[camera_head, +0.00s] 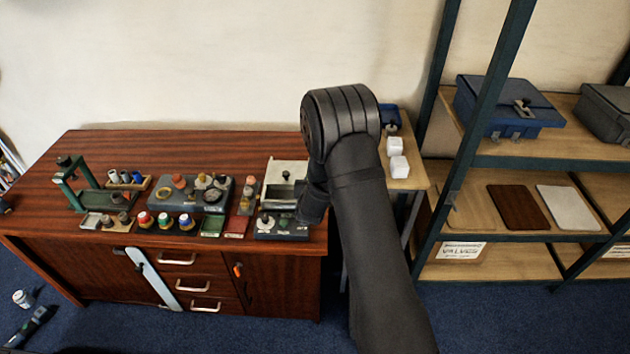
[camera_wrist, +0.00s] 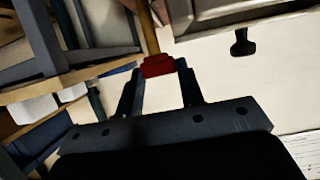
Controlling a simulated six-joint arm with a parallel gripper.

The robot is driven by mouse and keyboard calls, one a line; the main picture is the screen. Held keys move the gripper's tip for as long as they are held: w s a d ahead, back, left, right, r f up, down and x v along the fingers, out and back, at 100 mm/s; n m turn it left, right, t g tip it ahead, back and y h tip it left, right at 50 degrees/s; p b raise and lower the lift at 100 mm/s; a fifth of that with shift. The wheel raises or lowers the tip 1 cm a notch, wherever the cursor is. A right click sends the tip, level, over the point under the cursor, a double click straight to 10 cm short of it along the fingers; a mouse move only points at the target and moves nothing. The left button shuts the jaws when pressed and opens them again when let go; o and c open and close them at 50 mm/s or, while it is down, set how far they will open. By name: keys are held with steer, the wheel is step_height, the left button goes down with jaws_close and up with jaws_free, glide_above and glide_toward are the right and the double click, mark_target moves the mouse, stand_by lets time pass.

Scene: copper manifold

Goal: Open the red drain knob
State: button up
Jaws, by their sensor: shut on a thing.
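The red drain knob (camera_wrist: 158,67) shows in the wrist view at the end of a copper-brown pipe (camera_wrist: 148,30). My gripper (camera_wrist: 159,72) has one finger on each side of the knob, at the fingertips, and is shut on it. The knob's turn angle cannot be read. In the head view my arm comes down over the right end of the wooden bench (camera_head: 110,150). There my gripper and the red knob are hidden behind the arm.
In the wrist view a grey metal body (camera_wrist: 225,14) with a black knob (camera_wrist: 242,44) is close on the right. The head view shows a crowded bench top and a shelf rack (camera_head: 470,150) on the right. White blocks (camera_head: 398,160) sit on a side table.

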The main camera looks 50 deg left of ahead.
steer(key=shift+a+r, duration=0.1)
steer(key=o, duration=1)
steer(key=v, duration=1.7)
steer(key=shift+s, duration=0.2)
steer(key=x, duration=1.7)
steer(key=shift+w, duration=0.2)
steer(key=shift+w, duration=0.1)
steer(key=shift+n+g+y, duration=0.4)
steer(key=shift+n+y, duration=0.1)
steer(key=shift+n, duration=0.1)
stand_by(0.5)
